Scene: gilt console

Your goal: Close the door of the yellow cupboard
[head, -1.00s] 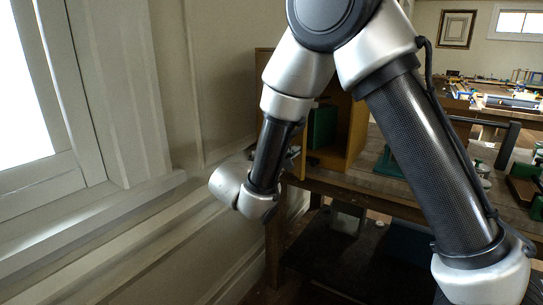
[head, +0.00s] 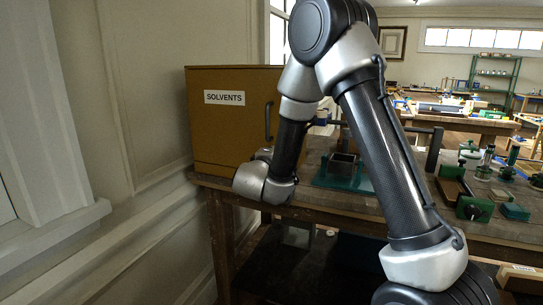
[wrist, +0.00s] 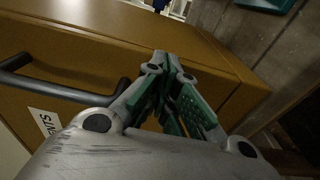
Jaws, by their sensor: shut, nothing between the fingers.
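The yellow cupboard (head: 222,75) stands on the bench by the wall. In the head view its door (head: 225,135), labelled "SOLVENTS", covers the front and looks closed; any small gap cannot be told. A dark bar handle (head: 268,120) is on the door's right side. In the wrist view the handle (wrist: 60,90) is left of my gripper (wrist: 168,62), and the cupboard top (wrist: 110,25) lies beyond. My gripper is shut and empty, its fingertips close to the door's edge; whether they touch it is unclear. In the head view my arm hides the fingers.
The bench (head: 330,205) holds a green-based fixture (head: 343,172) right of the cupboard and several green tools further right. The wall and window sill (head: 60,235) are close on the left. More benches stand behind.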

